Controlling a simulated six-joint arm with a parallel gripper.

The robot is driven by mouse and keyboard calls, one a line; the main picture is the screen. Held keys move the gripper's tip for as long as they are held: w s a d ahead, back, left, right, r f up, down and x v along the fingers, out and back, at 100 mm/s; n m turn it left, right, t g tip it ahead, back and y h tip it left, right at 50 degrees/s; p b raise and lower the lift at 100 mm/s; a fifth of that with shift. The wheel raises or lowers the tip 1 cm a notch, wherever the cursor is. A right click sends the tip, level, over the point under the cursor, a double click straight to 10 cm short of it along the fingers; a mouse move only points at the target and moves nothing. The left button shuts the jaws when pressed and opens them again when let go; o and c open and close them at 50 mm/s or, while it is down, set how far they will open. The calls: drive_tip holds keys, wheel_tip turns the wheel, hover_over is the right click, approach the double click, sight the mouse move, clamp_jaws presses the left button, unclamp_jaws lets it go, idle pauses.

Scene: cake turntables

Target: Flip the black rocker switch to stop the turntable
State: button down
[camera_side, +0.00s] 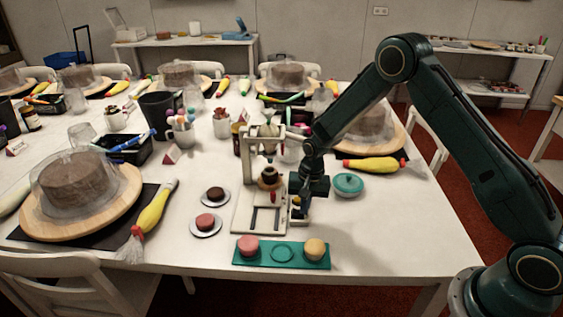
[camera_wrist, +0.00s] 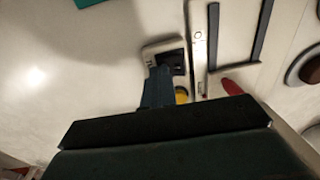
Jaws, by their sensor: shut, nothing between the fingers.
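The black rocker switch (camera_wrist: 175,58) sits on a small pale box (camera_wrist: 150,50) beside the white machine. My gripper (camera_wrist: 158,88) is shut and empty, its fingertips just at the near side of the switch and covering part of it. I cannot tell whether they touch. In the side view my gripper (camera_side: 300,208) points down at the right of the white machine's base (camera_side: 243,215), and the switch is hard to make out there. The machine holds a small brown cake (camera_side: 269,180) on its stand. Whether anything turns cannot be seen.
A red-tipped part (camera_wrist: 232,87) and a yellow part (camera_wrist: 182,95) lie close to my fingers. A teal tray (camera_side: 282,263) with small cakes is in front. The tabletop at front right is clear.

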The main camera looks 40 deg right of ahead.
drive_tip(key=shift+s+d+f, duration=0.1)
drive_tip(key=shift+s+f, duration=0.05)
drive_tip(key=shift+f, duration=0.35)
drive_tip(key=shift+w+a+r, duration=0.25)
drive_tip(key=shift+w+a, duration=0.4)
drive_tip(key=shift+a, duration=0.1)
drive_tip(key=shift+r, duration=0.1)
drive_tip(key=s+d+r, duration=0.1)
drive_tip(key=r, duration=0.6)
drive_tip(key=s+d+r, duration=0.1)
drive_tip(key=d+r, duration=0.1)
drive_tip(key=r, duration=0.5)
drive_tip(key=shift+s, duration=0.4)
drive_tip(key=shift+d+r, duration=0.1)
drive_tip(key=shift+r, duration=0.05)
